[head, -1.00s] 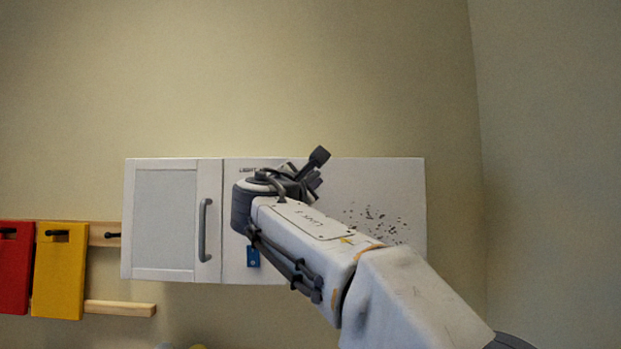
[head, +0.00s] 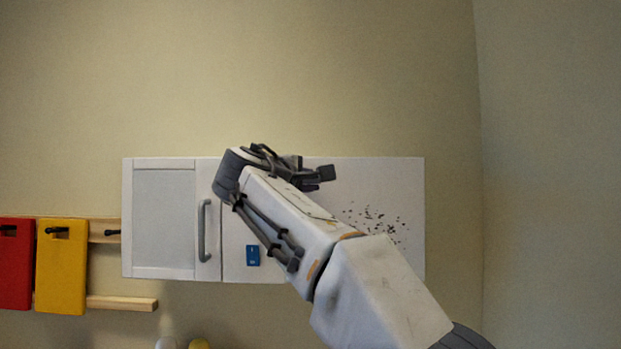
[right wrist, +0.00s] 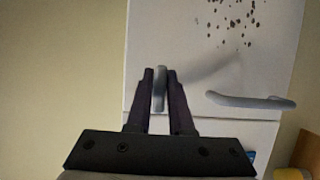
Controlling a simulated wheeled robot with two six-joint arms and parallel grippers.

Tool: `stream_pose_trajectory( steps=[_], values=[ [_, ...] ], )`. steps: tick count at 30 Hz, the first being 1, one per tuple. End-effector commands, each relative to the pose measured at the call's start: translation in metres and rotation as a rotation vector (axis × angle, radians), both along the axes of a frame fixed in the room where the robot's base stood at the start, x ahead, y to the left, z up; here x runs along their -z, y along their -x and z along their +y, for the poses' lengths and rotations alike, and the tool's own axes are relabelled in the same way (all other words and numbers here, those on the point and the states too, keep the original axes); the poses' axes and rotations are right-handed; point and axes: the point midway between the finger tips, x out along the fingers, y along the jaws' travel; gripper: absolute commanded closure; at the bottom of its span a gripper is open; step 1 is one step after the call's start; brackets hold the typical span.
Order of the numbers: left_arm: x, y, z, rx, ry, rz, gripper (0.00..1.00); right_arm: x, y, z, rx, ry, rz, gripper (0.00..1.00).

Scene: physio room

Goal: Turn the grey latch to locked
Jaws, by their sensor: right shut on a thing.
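The grey latch (right wrist: 160,90) shows in the right wrist view as a short grey bar between the two dark fingers of my right gripper (right wrist: 160,76). The fingers are shut on it. In the head view my right gripper (head: 322,176) is in front of the upper middle of the white cabinet (head: 398,172), pointing right. There the arm and gripper hide the latch, and its locked or unlocked marks cannot be read. My left gripper is not in view.
A grey door handle (head: 204,230) stands out left of my arm and also shows in the right wrist view (right wrist: 250,101). A small blue plate (head: 252,255) is below it to the right. Yellow (head: 60,270) and red (head: 15,265) boards hang at left. The wall above is clear.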

Motion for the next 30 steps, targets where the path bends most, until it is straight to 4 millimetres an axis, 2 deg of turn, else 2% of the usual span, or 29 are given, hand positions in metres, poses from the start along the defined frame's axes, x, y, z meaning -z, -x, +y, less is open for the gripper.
stream_pose_trajectory(
  steps=[15,16,17,18,26,30],
  values=[
    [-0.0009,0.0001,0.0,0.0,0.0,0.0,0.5,0.0003,0.0,-0.0007,0.002,-0.017,0.0,1.0],
    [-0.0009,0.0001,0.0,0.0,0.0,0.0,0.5,0.0003,0.0,-0.0007,0.002,-0.017,0.001,0.69],
    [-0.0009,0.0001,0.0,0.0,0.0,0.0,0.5,0.0003,0.0,-0.0007,0.002,-0.017,0.001,0.58],
    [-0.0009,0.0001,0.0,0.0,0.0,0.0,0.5,0.0003,0.0,-0.0007,0.002,-0.017,0.001,0.53],
    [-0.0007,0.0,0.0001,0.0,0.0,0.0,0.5,0.0003,0.0002,-0.0001,0.001,-0.016,0.0,0.53],
    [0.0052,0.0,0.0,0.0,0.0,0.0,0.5,0.0021,0.0081,0.004,-0.001,-0.017,-0.001,0.53]
  ],
)
